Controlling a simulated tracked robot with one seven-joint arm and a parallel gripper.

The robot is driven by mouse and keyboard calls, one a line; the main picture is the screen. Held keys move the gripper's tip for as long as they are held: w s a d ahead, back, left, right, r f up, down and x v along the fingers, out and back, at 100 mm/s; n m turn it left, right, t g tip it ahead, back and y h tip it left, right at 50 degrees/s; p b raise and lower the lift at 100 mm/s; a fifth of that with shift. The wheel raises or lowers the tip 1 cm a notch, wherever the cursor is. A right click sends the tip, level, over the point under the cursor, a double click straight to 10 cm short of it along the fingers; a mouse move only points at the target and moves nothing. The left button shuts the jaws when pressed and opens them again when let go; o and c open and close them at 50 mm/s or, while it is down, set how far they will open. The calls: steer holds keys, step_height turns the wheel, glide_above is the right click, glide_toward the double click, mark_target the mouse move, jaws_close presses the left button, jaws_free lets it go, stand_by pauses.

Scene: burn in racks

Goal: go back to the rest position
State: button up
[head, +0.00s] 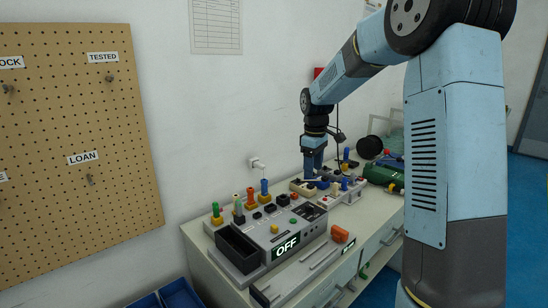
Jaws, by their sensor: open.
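My arm reaches out from the right over the bench, and my gripper (313,172) points down at its far end. It is open, low over a pale tray (299,188) with small parts. The fingertips are small in this view, and I cannot tell whether they touch anything. I see nothing clearly held. The grey rack unit (267,242) with the lit OFF display stands to the left of my gripper, with coloured plugs along its back.
A pegboard (80,210) hangs on the left wall. An orange object (340,234) lies at the bench front. A green cylinder (380,174) and a black reel (369,147) stand to the gripper's right. Blue bins (181,294) sit below left. Space above the bench is mostly clear.

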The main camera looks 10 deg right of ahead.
steer(key=s+r+m+t, duration=0.1)
steer(key=s+r+m, duration=0.3)
steer(key=s, duration=0.5)
steer(key=s+r+m+t, duration=0.1)
steer(key=s+r+t, duration=0.1)
steer(key=s+r, duration=0.65)
steer(key=s+d+f+m+t, duration=0.1)
steer(key=s+m, duration=0.1)
steer(key=s, duration=0.7)
steer(key=s+f+m+t, duration=0.1)
steer(key=s+m, duration=0.1)
steer(key=s, duration=0.7)
steer(key=shift+d+f+m, duration=0.3)
steer(key=shift+d+m, duration=0.1)
steer(key=shift+s, duration=0.1)
